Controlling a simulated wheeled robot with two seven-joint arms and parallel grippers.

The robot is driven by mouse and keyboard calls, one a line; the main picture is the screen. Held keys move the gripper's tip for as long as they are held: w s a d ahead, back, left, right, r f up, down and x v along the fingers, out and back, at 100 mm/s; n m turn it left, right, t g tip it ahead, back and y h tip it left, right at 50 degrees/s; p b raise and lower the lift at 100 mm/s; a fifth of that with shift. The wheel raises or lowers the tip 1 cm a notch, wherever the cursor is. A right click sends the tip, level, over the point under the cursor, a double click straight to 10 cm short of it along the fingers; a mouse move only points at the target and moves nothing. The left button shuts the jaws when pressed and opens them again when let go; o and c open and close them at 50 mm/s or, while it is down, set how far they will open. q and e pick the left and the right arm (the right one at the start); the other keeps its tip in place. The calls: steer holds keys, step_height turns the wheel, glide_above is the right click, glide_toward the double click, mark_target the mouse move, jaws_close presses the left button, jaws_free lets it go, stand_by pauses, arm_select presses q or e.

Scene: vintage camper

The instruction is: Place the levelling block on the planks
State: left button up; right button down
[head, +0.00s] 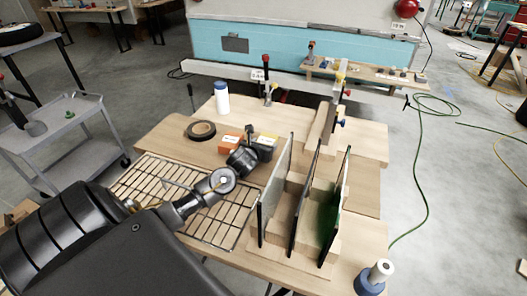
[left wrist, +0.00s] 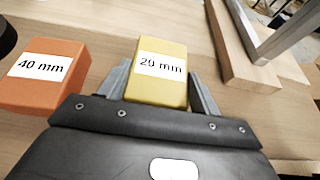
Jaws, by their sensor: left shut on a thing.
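The yellow levelling block marked 20 mm (left wrist: 156,84) is between the fingers of my left gripper (left wrist: 160,92), which is shut on it. In the head view, the yellow block (head: 268,143) shows just beyond my left gripper (head: 256,153), low over the wooden table. An orange block marked 40 mm (left wrist: 45,88) lies just left of it, apart from the gripper; it also shows in the head view (head: 229,145). Pale planks (head: 365,142) lie at the table's back right. My right gripper is in neither view.
A wooden rack (head: 290,262) with upright dark-edged panes stands right of my gripper. A wire grid (head: 150,185) lies at left. A black tape roll (head: 200,130) and a white bottle (head: 222,98) stand behind.

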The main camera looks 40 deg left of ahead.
arm_select(q)
steer(key=shift+w+a+f, duration=0.15)
steer(key=shift+w+f, duration=0.05)
steer(key=shift+f, duration=0.1)
step_height(320, 180, down, 2)
steer(key=shift+f+p, duration=0.2)
steer(key=shift+p, duration=0.15)
steer(key=shift+f, duration=0.3)
steer(key=shift+f, duration=0.1)
steer(key=o, duration=1.1)
steer(key=shift+c, duration=0.2)
